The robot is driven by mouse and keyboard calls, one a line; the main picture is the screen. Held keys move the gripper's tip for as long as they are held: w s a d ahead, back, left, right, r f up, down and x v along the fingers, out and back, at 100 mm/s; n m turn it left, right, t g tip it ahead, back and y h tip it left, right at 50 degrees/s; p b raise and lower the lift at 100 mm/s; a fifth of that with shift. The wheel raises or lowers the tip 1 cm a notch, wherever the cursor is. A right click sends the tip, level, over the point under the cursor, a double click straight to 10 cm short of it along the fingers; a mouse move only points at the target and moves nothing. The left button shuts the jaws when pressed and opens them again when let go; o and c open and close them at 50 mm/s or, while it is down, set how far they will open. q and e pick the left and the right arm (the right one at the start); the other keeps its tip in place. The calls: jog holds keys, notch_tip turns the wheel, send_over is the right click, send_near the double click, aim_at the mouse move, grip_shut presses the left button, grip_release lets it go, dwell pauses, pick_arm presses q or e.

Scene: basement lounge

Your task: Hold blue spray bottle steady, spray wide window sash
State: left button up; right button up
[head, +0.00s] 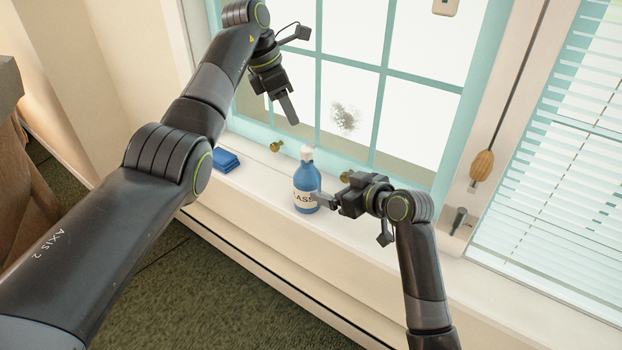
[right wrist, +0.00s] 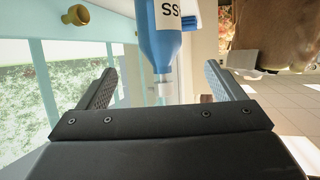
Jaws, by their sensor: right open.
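The blue spray bottle (head: 306,181) with a white top and a lettered label stands upright on the window sill. My right gripper (head: 322,200) is at its right side in the head view. In the right wrist view the bottle (right wrist: 158,35) appears top-down between the lines of my open fingers (right wrist: 164,88); I cannot tell whether either touches it.
A folded blue cloth (head: 226,160) lies on the sill (head: 260,189) left of the bottle. Brass knobs (head: 276,146) sit along the sash's bottom. A blind (head: 560,170) and a cord with a wooden pull (head: 481,165) are at right. Green carpet (head: 190,285) lies below.

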aim_at(306, 178)
jog(key=x, duration=1.3)
jog(key=shift+f, duration=0.15)
jog(key=c, duration=1.4)
pick_arm(q)
jog(key=shift+c, duration=0.5)
pick_arm(e)
jog(key=shift+c, duration=0.7)
pick_arm(q)
grip_shut()
